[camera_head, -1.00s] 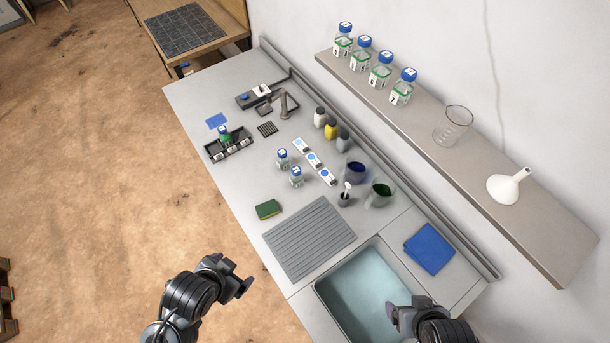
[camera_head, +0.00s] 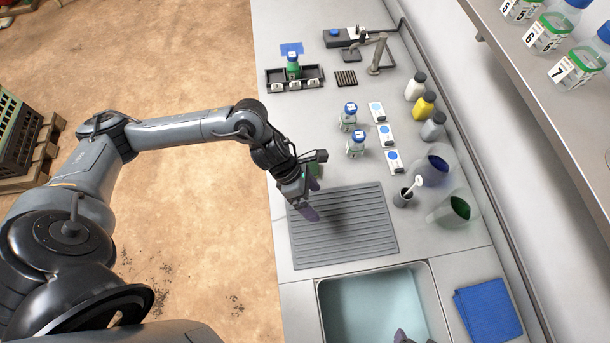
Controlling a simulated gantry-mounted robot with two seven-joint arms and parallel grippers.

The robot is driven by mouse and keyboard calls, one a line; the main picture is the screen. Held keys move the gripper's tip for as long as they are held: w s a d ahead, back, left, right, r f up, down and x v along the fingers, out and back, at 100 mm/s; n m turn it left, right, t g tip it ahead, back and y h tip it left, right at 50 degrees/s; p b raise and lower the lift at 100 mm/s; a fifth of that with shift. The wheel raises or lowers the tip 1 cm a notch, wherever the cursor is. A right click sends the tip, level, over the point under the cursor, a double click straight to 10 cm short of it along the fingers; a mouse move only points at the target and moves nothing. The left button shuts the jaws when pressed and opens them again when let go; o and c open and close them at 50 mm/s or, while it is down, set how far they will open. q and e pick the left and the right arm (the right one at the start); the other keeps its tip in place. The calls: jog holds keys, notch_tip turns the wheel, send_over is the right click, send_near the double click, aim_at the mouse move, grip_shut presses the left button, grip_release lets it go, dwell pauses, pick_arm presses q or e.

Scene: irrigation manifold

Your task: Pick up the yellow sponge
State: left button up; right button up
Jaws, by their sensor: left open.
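The sponge (camera_head: 315,170) is mostly hidden behind my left gripper. Only a small green part of it shows, on the counter at the upper left of the ribbed drainboard. My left gripper (camera_head: 314,186) is open, its fingers spread over the sponge area, one tip toward the back and one over the drainboard's left part. I cannot tell whether it touches the sponge. Only a tip of my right gripper (camera_head: 402,337) shows at the bottom edge, over the sink.
The ribbed drainboard (camera_head: 345,235) lies before the sink (camera_head: 370,305). Two blue-capped bottles (camera_head: 355,144) stand behind it. A small dark cup (camera_head: 403,197) and clear beakers (camera_head: 455,209) stand to the right. A blue cloth (camera_head: 488,310) lies right of the sink.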

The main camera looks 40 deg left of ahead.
pick_arm(q)
jog(key=w+a+f+t+y+b, duration=0.1)
jog(key=w+a+y+b, duration=0.2)
jog(key=a, duration=0.5)
jog(key=w+a+f+b, duration=0.1)
jog(key=w+a+b, duration=0.35)
jog(key=a, duration=0.25)
jog(key=shift+m+t, duration=0.3)
jog(key=shift+s+b+x, duration=0.1)
jog(key=shift+s+x, duration=0.05)
jog(key=shift+x, duration=1.4)
jog(key=shift+s+b+x, duration=0.15)
jog(key=shift+x, duration=1.35)
jog(key=shift+s+b+x, duration=0.1)
jog(key=shift+s+x, duration=0.1)
jog(key=shift+x, duration=1.35)
jog(key=shift+f, duration=0.1)
pick_arm(e)
notch_tip(320, 180, down, 11)
jog(key=shift+r, duration=0.2)
pick_arm(q)
jog(key=shift+c, duration=0.4)
pick_arm(e)
jog(key=shift+w, duration=0.1)
pick_arm(q)
jog(key=c, duration=1)
